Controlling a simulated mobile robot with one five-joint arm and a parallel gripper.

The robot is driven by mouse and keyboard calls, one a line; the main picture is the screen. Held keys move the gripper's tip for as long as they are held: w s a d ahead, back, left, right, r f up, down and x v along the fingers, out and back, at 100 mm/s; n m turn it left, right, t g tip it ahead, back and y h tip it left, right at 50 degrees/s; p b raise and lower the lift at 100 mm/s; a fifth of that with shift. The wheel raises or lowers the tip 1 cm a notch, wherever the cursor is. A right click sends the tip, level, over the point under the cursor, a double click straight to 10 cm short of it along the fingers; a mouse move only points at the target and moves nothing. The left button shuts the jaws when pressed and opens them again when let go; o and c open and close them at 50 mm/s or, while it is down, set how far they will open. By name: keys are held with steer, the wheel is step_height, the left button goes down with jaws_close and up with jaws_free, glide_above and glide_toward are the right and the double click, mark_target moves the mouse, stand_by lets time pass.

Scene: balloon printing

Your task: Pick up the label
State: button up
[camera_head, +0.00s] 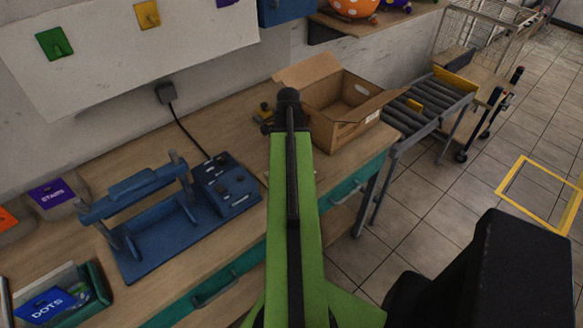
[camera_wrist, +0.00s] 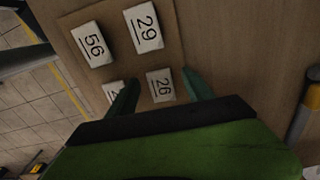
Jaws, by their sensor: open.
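In the wrist view, several white labels with dark numbers lie on a brown board (camera_wrist: 110,60). Label 56 (camera_wrist: 93,44) and label 29 (camera_wrist: 144,27) are farther ahead of my gripper. Label 26 (camera_wrist: 160,85) shows between the tips of the two fingers. Another label (camera_wrist: 112,91) is partly hidden behind the left finger; its number is not fully readable. My gripper (camera_wrist: 158,84) is open, with nothing seen held. I cannot tell how high the fingers are above the board. In the head view, my arm hides the labels.
An open cardboard box (camera_head: 338,108) stands on the workbench (camera_head: 150,135), beside a roller conveyor (camera_head: 425,105). A blue press (camera_head: 165,220) stands at the left with a cable to the wall. A green bin (camera_head: 97,285) holds packets at lower left. Tiled floor is at the right.

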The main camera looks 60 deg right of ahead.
steer(key=shift+f, duration=0.15)
stand_by(0.4)
jaws_close()
stand_by(0.5)
